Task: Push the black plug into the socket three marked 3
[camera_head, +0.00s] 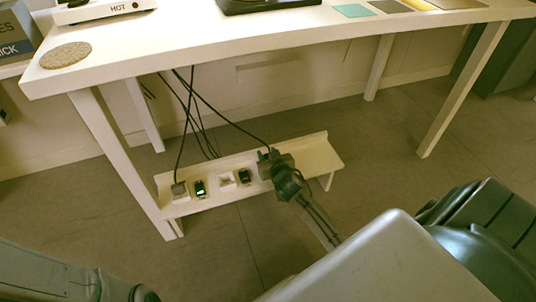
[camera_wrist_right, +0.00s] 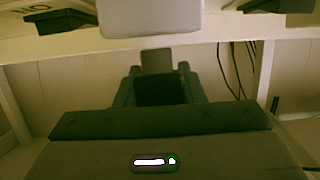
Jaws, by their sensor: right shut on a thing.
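My right gripper (camera_head: 276,168) reaches under the table to the right part of the low white shelf. It is shut on the black plug (camera_head: 264,157), which is mostly hidden by the fingers; a black cord rises from it. In the right wrist view, the gripper's fingers (camera_wrist_right: 160,88) flank a dark shape. Sockets stand in a row on the shelf: a dark one (camera_head: 245,177) and a white one (camera_head: 226,181) are left of my gripper. No number is legible, and I cannot tell whether the plug touches a socket. My left gripper is not in view.
The white shelf (camera_head: 322,157) is bare at its right end. A green-lit socket (camera_head: 200,188) and a pale plug (camera_head: 180,190) with a cord are at its left. The white tabletop (camera_head: 200,45) hangs above; a table leg (camera_head: 118,155) stands left. Several cords hang behind.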

